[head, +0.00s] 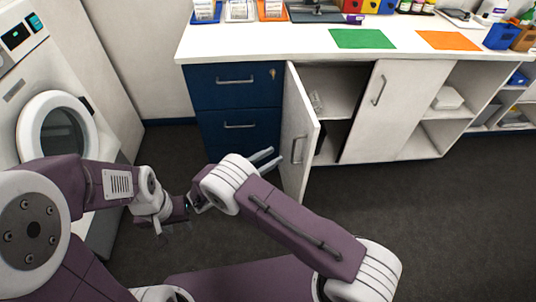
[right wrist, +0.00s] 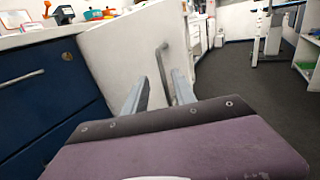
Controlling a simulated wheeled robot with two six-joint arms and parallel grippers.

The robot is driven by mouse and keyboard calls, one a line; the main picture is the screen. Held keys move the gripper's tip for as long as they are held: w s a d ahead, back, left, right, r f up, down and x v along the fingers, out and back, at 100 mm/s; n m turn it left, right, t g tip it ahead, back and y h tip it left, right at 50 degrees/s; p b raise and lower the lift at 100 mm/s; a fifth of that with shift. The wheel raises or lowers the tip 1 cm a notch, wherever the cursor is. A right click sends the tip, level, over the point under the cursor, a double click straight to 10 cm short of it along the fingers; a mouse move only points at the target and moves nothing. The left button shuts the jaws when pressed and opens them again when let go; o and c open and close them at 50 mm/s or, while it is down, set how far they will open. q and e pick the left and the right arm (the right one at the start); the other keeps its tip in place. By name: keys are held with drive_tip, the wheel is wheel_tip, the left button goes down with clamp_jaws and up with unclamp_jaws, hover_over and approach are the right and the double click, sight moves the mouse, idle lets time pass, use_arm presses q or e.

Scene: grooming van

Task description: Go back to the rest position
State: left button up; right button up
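My right gripper (head: 272,157) is in front of the open white cabinet door (head: 301,130), close to its bar handle (head: 298,150). Its two fingers are apart with nothing held between them. In the right wrist view the right gripper (right wrist: 160,75) points at the door (right wrist: 130,55), and the handle (right wrist: 163,65) shows between the fingers, beyond them. I cannot tell whether a finger touches the door. My left gripper (head: 160,226) hangs low over the floor between the washer and the blue drawers. Its fingers are too small and dark to read.
A front-loading washer (head: 60,125) stands at the left. Blue drawers (head: 236,105) are left of the open door. The white counter (head: 290,45) above carries trays, a green mat (head: 362,38) and an orange mat (head: 447,40). The dark floor (head: 450,220) at the right is clear.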

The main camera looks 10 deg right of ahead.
use_arm(q)
drive_tip(key=shift+w+d, duration=0.1)
drive_tip(key=shift+d, duration=0.2)
use_arm(e)
drive_tip(key=shift+w+d+f, duration=0.1)
drive_tip(key=shift+d, duration=0.25)
